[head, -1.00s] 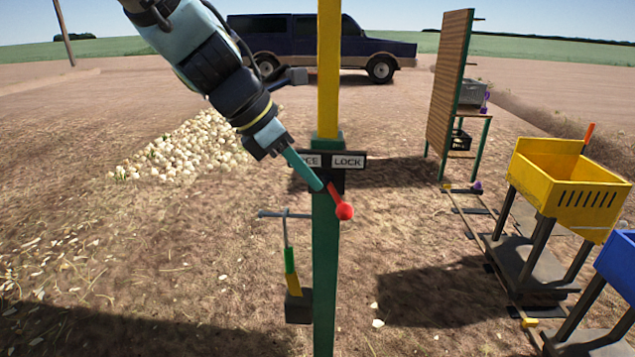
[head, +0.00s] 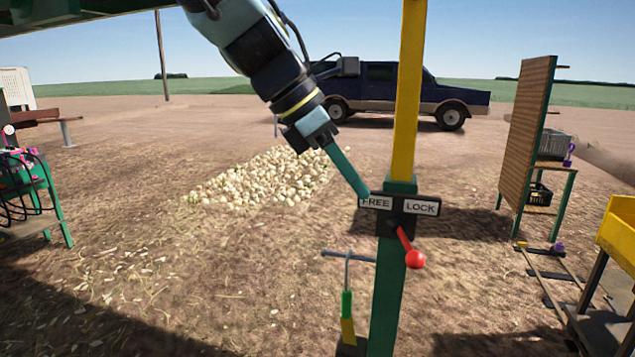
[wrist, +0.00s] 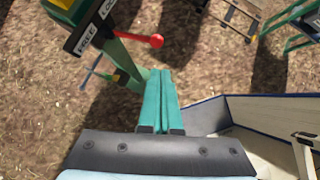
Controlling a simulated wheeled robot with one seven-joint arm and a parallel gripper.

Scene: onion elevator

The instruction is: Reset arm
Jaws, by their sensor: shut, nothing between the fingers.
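My gripper (head: 364,196) is shut and empty. In the head view its teal fingers point down and right, with the tips at the left edge of the FREE label (head: 376,202). In the wrist view the gripper (wrist: 161,74) shows two fingers pressed together. The red-knobbed lever (head: 413,258) hangs from the post below the LOCK label (head: 421,207), tilted to the right. In the wrist view the red lever (wrist: 152,41) lies beyond the fingertips, with a visible gap. Whether the fingertips touch the label plate cannot be told.
The green and yellow post (head: 386,290) stands just right of the gripper. A hanging tool (head: 347,305) is beside it. An onion pile (head: 262,178) and a dark truck (head: 385,92) lie behind. A yellow bin (head: 620,232) is at right, a green rack (head: 50,200) at left.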

